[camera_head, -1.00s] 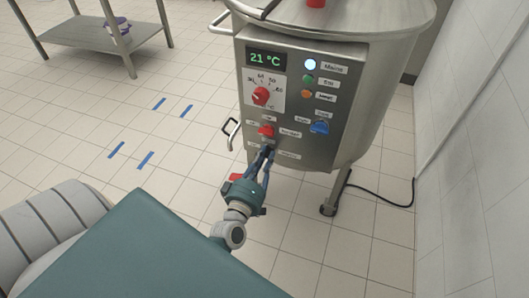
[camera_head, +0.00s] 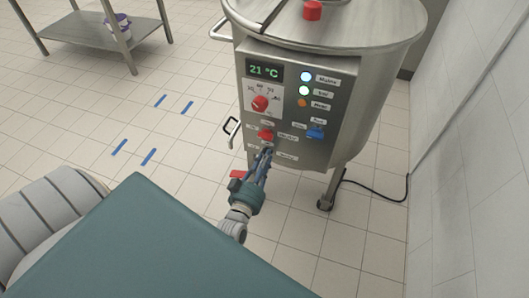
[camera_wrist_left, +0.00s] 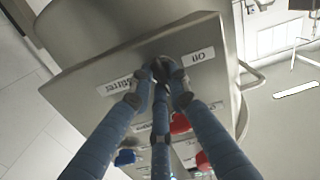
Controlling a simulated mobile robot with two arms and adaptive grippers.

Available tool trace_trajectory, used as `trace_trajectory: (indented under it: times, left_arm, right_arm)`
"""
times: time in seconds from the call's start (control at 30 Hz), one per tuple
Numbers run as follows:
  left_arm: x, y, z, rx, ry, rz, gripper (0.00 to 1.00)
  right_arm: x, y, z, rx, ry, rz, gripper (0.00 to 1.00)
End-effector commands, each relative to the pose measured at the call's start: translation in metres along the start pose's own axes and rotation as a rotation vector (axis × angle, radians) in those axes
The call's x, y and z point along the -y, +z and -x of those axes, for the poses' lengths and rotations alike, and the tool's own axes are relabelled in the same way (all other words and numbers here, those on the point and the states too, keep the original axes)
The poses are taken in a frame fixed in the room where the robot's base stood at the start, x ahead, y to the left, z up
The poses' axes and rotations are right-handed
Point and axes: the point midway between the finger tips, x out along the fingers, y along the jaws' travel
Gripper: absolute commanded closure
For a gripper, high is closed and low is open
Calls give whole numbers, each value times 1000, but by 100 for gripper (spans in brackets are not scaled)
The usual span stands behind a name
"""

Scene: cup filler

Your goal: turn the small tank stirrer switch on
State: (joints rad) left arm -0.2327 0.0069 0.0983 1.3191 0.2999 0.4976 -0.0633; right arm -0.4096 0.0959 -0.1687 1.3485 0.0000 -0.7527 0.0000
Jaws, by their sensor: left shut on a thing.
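The small steel tank (camera_head: 370,100) has a grey control panel on its front. The stirrer switch (camera_wrist_left: 160,67) is a small dark knob low on this panel, between labels reading "Stirrer" and "On" in the left wrist view. My left gripper (camera_head: 267,151) is shut on this switch; its blue fingers also show around the knob in the left wrist view (camera_wrist_left: 160,78). In the head view the fingers mostly hide the knob. The second lamp (camera_head: 304,91) glows bright whitish green. My right gripper is not in view.
A red knob (camera_head: 266,135) sits just above the switch, and a blue knob (camera_head: 315,133) is to the right. A red dial (camera_head: 260,103) is below the 21 °C display (camera_head: 264,71). A white wall (camera_head: 470,160) is at the right. Open tiled floor lies left.

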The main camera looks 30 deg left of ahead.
Motion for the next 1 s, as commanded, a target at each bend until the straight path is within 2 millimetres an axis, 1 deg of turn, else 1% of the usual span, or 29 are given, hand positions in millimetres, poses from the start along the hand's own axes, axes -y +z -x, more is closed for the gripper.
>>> trace_trajectory:
  times: [0.2,0.37,0.9,0.93,1.0]
  left_arm:
    - [0,1,1,2,-1,-115,100]
    - [0,1,0,2,0,-163,100]
    - [0,2,1,3,0,-190,100]
    - [0,2,1,3,0,-190,82]
    - [0,2,1,2,0,-190,68]
  right_arm:
    - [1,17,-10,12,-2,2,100]
    - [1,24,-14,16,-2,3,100]
    - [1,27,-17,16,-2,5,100]
    - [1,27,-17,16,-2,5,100]
    - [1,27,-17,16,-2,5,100]
